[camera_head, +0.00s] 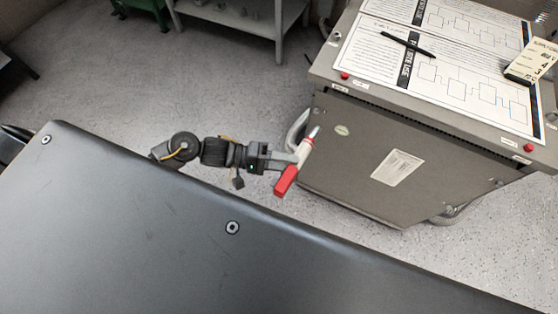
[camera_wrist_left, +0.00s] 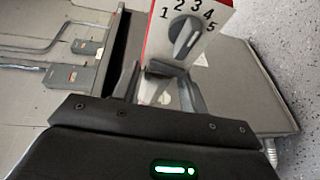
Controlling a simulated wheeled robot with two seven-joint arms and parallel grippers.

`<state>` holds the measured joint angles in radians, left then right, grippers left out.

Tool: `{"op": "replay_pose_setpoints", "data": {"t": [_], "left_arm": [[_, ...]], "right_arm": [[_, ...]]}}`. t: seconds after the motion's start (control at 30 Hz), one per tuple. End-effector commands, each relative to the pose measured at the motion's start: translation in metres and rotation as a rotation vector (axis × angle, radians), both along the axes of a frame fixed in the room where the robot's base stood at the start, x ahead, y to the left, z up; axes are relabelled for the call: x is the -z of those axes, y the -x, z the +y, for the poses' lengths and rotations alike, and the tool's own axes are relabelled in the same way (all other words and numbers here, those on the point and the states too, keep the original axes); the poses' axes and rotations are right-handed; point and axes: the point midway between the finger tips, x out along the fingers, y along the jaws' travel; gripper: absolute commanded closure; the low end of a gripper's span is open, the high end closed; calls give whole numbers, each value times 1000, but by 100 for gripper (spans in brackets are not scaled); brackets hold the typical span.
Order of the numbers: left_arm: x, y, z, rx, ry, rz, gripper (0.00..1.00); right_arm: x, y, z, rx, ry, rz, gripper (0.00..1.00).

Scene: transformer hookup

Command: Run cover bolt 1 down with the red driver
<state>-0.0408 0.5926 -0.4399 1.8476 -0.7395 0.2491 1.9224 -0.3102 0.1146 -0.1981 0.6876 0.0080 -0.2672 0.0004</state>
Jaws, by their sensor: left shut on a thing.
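The red driver (camera_head: 286,180) has a red grip, a white body and a pale narrow tip pointing up and right. In the left wrist view, a white, red-edged dial plate (camera_wrist_left: 190,22) numbered 1 to 5, with a grey knob, shows just beyond my left fingers (camera_wrist_left: 166,88). It appears to be part of the driver. I cannot make out cover bolt 1 in either view. My right gripper is out of view.
A grey shelf (camera_head: 240,20) stands behind. The floor between is clear.

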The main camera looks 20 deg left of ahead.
Motion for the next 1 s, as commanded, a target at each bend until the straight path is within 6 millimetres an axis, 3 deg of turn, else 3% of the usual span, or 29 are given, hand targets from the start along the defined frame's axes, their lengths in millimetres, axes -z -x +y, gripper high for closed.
{"op": "replay_pose_setpoints", "data": {"t": [0.2, 0.77, 1.0], "left_arm": [[12, 4, 14, -75, 50, 0, 94], [10, 5, 16, -82, 55, -6, 94], [12, -17, 14, -82, 55, -9, 94]], "right_arm": [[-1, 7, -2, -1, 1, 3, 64], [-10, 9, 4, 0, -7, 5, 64], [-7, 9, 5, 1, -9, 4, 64]]}}
